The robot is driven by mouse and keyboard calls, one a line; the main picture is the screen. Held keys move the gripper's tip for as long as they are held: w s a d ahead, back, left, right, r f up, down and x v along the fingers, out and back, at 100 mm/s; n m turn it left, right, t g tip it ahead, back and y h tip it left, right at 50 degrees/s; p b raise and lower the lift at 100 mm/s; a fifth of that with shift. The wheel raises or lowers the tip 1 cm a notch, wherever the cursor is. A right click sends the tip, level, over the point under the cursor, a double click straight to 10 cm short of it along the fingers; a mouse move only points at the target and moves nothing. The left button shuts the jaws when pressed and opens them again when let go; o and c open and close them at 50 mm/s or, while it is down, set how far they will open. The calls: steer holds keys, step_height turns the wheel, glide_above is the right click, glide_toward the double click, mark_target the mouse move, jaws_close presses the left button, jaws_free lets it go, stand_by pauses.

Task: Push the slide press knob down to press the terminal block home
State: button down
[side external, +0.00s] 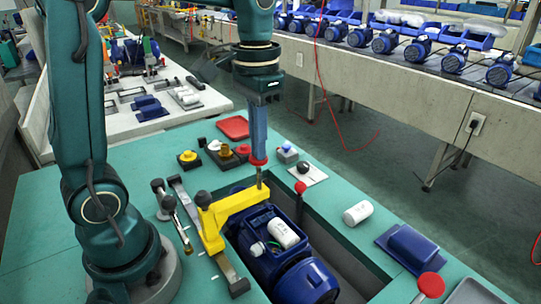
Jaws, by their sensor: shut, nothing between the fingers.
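The slide press is a yellow arm (232,207) on a rail, reaching over the blue motor (275,250). A red knob (258,162) tops a thin upright spindle at the arm's end. My gripper (258,154) points straight down, fingers together, directly above the red knob; the tips appear to touch its top or be very close. The motor's open terminal box holds a white cylinder (284,232) and a small whitish part (257,249). I cannot make out the terminal block for certain; the yellow arm covers part of the box.
The motor sits in a recess in the green table (130,180). A black knob (204,198) stands on the yellow arm. A red-topped lever (300,188) and a white cylinder (358,213) are right of the motor. A red tray (233,127) and small parts lie behind.

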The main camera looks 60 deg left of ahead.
mark_target(259, 166)
steer(key=shift+f, duration=2.4)
stand_by(1.3)
steer(key=shift+f, duration=0.2)
steer(key=shift+r, duration=0.1)
stand_by(0.3)
